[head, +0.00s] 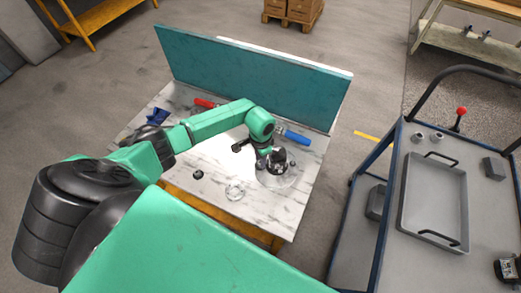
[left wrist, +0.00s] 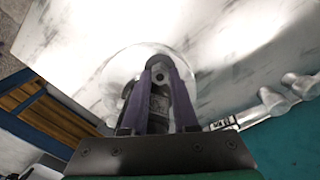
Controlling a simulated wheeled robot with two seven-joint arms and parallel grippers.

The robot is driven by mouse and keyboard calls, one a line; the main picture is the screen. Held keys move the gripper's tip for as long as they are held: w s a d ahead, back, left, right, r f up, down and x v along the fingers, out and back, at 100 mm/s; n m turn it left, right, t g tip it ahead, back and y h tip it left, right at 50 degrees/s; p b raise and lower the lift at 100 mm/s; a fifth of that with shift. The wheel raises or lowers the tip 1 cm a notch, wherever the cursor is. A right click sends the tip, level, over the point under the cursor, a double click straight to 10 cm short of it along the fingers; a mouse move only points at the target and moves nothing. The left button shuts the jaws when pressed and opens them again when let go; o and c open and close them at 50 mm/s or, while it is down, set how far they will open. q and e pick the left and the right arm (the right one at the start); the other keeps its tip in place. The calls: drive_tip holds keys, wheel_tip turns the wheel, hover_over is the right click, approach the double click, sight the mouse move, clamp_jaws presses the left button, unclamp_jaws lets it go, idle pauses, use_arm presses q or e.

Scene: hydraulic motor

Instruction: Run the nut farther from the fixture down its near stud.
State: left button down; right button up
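The fixture (head: 290,180), a clear round base with a dark upright body (head: 277,158), stands at the right of the marble table. My left gripper (head: 266,151) reaches down at this body, and its fingers are mostly hidden in the head view. In the left wrist view, two purple fingers of my left gripper (left wrist: 161,68) point at the round base (left wrist: 112,68). A small grey metal piece, seemingly a nut (left wrist: 160,75), fills the gap between the fingertips. A grey-black cylinder shows between the fingers nearer the camera. The studs cannot be made out. My right gripper is out of view.
A teal panel (head: 250,75) closes the table's back. A red-handled tool (head: 204,103), a blue-handled tool (head: 293,136), a small black part (head: 198,174) and a clear ring (head: 235,191) lie on the table (head: 215,160). A cart with a tray (head: 433,236) stands at right.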

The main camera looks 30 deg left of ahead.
use_arm(q)
drive_tip(key=m+b, duration=0.1)
drive_tip(key=m, duration=0.3)
drive_tip(key=shift+f+m, duration=0.15)
drive_tip(key=shift+m, duration=1.45)
drive_tip(key=c, duration=0.9)
unclamp_jaws()
wheel_tip(320, 180, up, 2)
drive_tip(key=shift+r+p, duration=0.1)
drive_tip(key=shift+p, duration=0.5)
drive_tip(key=shift+r, duration=0.75)
drive_tip(key=o, duration=0.5)
